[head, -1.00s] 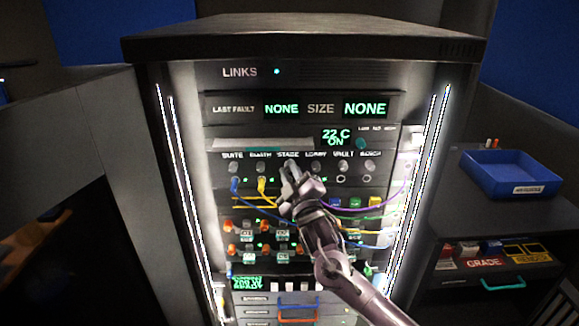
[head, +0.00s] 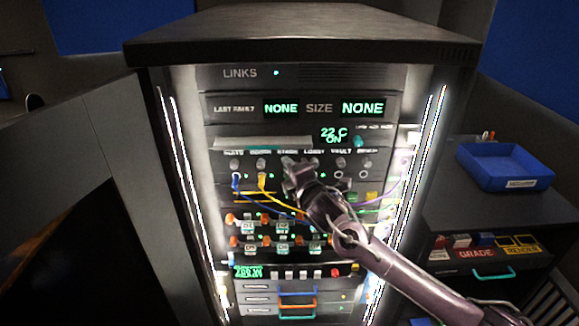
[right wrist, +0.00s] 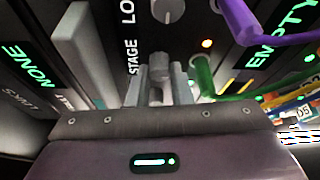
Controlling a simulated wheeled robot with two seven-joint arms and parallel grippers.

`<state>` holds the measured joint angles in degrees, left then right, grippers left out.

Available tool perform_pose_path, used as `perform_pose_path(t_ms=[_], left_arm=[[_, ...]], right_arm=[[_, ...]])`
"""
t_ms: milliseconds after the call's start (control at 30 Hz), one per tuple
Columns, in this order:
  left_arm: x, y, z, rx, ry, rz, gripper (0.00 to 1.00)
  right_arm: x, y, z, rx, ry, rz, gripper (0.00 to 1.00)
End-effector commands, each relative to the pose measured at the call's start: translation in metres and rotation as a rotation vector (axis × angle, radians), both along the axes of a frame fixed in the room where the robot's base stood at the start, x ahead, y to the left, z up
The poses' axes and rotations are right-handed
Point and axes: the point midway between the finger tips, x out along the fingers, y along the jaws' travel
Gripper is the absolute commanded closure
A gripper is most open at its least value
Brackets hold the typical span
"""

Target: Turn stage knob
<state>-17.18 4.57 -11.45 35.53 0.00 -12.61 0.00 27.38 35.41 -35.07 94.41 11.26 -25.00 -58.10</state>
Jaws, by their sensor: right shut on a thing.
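The stage knob is a small grey knob (right wrist: 160,68) under the STAGE label in the right wrist view, between the fingers of my right gripper (right wrist: 162,90). In the head view my right gripper (head: 294,166) is at the STAGE position in the knob row and covers the knob there. It is shut on the knob. The neighbouring lobby knob (right wrist: 168,10) shows above it in the wrist view, with a white pointer line. My left gripper is not in view.
The rack (head: 300,46) holds lit panels. Yellow (head: 262,182), blue and purple cables hang close around the knob row. Orange-knobbed modules and coloured handles sit lower. A blue tray (head: 505,168) stands on the cabinet to the right.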

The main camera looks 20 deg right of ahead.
Motion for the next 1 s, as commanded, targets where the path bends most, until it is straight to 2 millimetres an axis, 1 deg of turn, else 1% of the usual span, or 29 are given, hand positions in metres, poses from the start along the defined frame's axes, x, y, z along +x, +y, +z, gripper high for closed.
perform_pose_path(t_ms=[100,300,800,833,967,1000], left_arm=[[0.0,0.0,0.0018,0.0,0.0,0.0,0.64],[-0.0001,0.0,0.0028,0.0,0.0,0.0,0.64],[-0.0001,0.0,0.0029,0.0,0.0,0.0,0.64],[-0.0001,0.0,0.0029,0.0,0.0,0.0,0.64],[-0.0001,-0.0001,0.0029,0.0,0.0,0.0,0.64],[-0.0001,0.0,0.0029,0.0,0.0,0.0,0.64]], right_arm=[[-0.0002,0.0004,0.0,-0.052,0.016,0.002,1.0],[-0.0001,0.0004,-0.0002,-0.1,0.03,0.001,1.0],[-0.0002,0.0006,-0.0007,-0.116,0.034,0.001,1.0],[-0.0002,0.0006,-0.0007,-0.115,0.035,0.002,0.78],[-0.0002,0.0004,-0.0005,-0.115,0.034,0.001,0.61],[-0.0002,0.0004,-0.0004,-0.115,0.034,0.001,0.59]])
